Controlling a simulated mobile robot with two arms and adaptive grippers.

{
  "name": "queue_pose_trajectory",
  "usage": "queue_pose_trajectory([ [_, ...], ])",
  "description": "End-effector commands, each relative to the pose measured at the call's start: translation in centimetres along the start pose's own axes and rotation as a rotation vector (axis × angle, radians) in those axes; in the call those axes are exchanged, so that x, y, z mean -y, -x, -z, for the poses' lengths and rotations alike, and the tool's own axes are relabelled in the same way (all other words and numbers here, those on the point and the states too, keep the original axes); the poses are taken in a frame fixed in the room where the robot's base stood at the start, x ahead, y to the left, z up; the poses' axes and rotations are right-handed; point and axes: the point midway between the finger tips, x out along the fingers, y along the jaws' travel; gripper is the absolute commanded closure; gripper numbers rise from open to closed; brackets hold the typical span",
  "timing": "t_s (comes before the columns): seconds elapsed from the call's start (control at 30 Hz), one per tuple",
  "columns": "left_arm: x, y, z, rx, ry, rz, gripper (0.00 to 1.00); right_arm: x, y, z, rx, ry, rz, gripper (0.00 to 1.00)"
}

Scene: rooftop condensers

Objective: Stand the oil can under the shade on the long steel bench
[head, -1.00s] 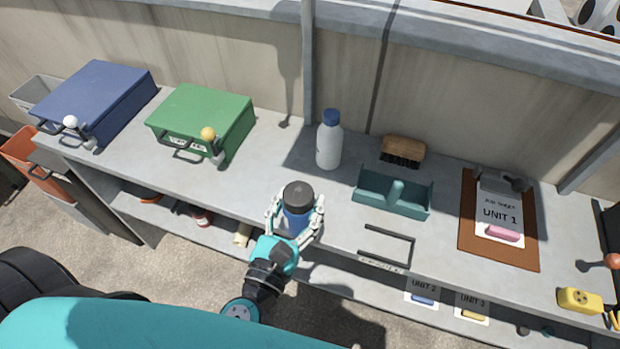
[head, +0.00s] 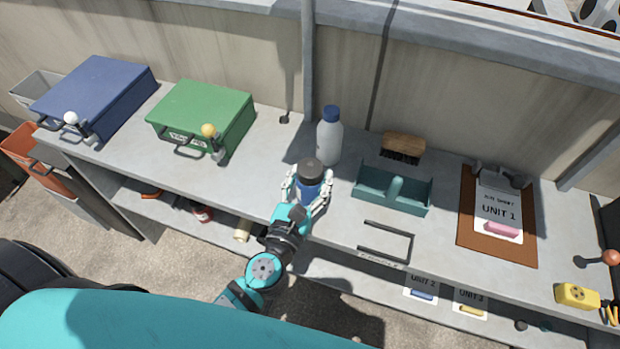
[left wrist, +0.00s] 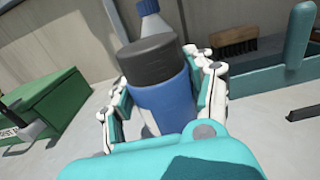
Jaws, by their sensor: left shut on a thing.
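My left gripper (head: 307,192) is shut around a blue cylindrical can with a dark lid (head: 311,175), held upright. The can (left wrist: 165,95) also fills the middle of the left wrist view, between both fingers. It is over the long steel bench (head: 255,165), in front of a pale bottle with a blue cap (head: 329,140); I cannot tell whether its base touches the bench. No spouted oil can shows, and I cannot tell whether the held can is the oil can. No overhead shade shows; a shadow lies on the bench around the bottle. My right gripper is not in view.
A green case (head: 203,115) and a blue case (head: 95,95) stand to the left. A teal caddy (head: 375,200), a brush (head: 403,146) and a brown clipboard (head: 480,240) are to the right. A wall post (head: 308,60) rises behind the bottle.

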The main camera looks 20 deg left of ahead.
Motion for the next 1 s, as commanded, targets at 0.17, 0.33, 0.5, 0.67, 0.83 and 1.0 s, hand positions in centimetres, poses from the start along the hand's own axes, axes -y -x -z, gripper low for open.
queue_pose_trajectory([
  [0.17,0.0,0.0,0.2,0.000,0.000,0.000,0.39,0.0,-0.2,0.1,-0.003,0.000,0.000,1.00],
  [0.33,0.0,0.0,0.2,0.000,0.000,0.000,0.21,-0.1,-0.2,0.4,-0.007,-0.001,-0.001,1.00],
  [0.5,0.0,0.0,0.2,0.000,0.000,0.000,0.21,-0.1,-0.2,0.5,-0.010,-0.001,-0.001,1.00],
  [0.67,0.0,0.3,0.1,-0.002,0.000,0.001,0.21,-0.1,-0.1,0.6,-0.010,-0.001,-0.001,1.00],
  [0.83,0.1,3.2,0.4,-0.004,0.000,0.003,0.21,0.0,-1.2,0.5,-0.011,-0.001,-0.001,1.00],
  [1.0,0.0,7.0,0.6,-0.004,0.000,0.002,0.21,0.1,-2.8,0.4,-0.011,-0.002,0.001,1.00],
])
